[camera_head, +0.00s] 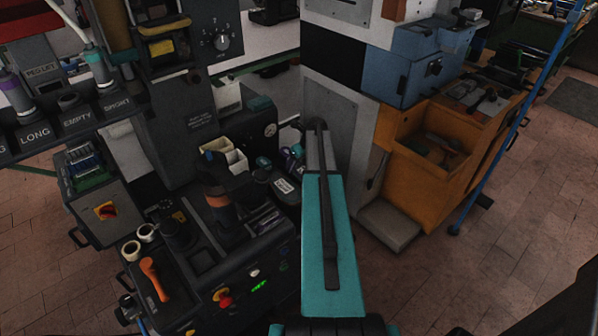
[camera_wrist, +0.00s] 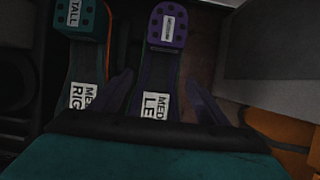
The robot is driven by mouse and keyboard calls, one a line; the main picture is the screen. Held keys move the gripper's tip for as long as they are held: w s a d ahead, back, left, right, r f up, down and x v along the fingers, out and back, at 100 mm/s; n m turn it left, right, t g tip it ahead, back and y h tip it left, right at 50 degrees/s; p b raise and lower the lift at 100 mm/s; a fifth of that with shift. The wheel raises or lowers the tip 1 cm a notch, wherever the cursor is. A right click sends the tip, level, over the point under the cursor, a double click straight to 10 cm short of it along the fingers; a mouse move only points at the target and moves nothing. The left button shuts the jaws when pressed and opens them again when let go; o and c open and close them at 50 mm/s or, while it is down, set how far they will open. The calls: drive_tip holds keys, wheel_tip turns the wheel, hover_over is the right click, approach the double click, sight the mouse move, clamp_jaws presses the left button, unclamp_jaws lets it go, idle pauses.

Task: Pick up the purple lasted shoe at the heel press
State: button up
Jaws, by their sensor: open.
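The purple lasted shoe (camera_wrist: 167,65) is in the upper middle of the wrist view, with a holed heel seat and a white label partly reading "MED LE". My gripper (camera_wrist: 162,90) is open, one dark finger on each side of this shoe's lower part. I cannot tell whether either finger touches it. A teal shoe (camera_wrist: 86,50) marked "TALL" lies just left of it, close to my left finger. My gripper's body hides the lower ends of both shoes. In the head view my arm hides the gripper, and I cannot pick out the purple shoe surely.
The heel press (camera_head: 215,265) with its control panel stands left of my arm. An orange cabinet (camera_head: 400,200) stands right. A grey surface (camera_wrist: 270,50) is close on the right in the wrist view.

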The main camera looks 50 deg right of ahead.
sight(298, 165)
drive_tip(key=shift+p+x, duration=0.4)
drive_tip(key=shift+x, duration=1.25)
drive_tip(key=c, duration=1.2)
